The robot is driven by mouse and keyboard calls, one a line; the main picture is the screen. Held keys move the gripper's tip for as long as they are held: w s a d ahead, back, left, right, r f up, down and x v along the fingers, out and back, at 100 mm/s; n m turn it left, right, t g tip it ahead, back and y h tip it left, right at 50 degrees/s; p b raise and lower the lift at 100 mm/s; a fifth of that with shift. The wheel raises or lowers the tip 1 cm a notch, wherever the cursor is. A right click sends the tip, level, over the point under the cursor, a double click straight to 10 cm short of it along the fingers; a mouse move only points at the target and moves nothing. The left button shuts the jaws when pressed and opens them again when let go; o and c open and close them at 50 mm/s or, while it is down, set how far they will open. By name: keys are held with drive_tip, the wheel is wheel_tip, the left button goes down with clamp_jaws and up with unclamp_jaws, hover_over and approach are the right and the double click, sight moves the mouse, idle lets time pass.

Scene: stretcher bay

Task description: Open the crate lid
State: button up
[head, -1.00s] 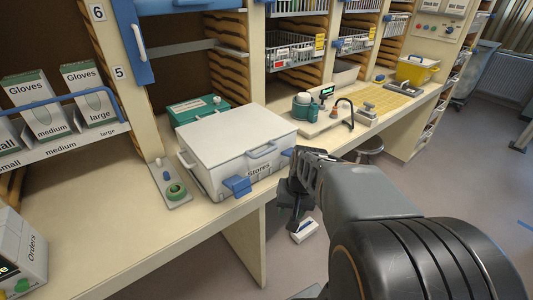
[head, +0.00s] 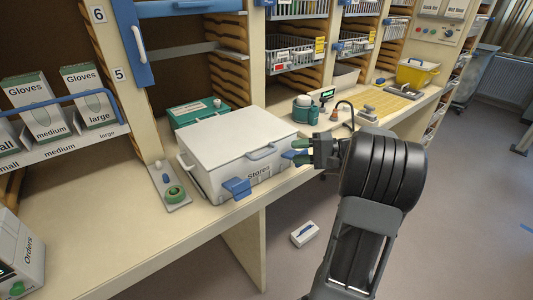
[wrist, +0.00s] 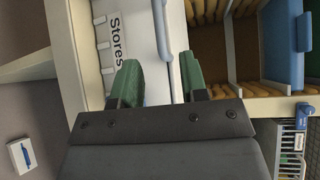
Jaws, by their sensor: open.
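The white crate (head: 222,173), marked "Stores", stands on the counter with its flat lid (head: 235,135) shut. A grey handle (head: 262,152) sits at the lid's front edge. A blue latch (head: 236,188) is at the front left of the crate. My gripper (head: 297,150) is open and empty, with green fingertips close to the crate's right front corner. In the wrist view, the green fingers (wrist: 160,80) are apart, with the crate's front (wrist: 122,50) and the pale handle bar (wrist: 161,35) beyond them. Whether the fingers touch the crate, I cannot tell.
A teal box (head: 198,110) stands behind the crate. A grey tray (head: 171,188) with a green tape roll lies to its left. A tap (head: 345,107) and small items stand to the right. A small white box (head: 304,233) lies on the floor.

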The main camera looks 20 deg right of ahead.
sight(270, 153)
drive_tip(key=p+x, duration=0.1)
drive_tip(key=x, duration=0.9)
drive_tip(key=shift+d, duration=0.1)
drive_tip(key=shift+c, duration=0.5)
clamp_jaws()
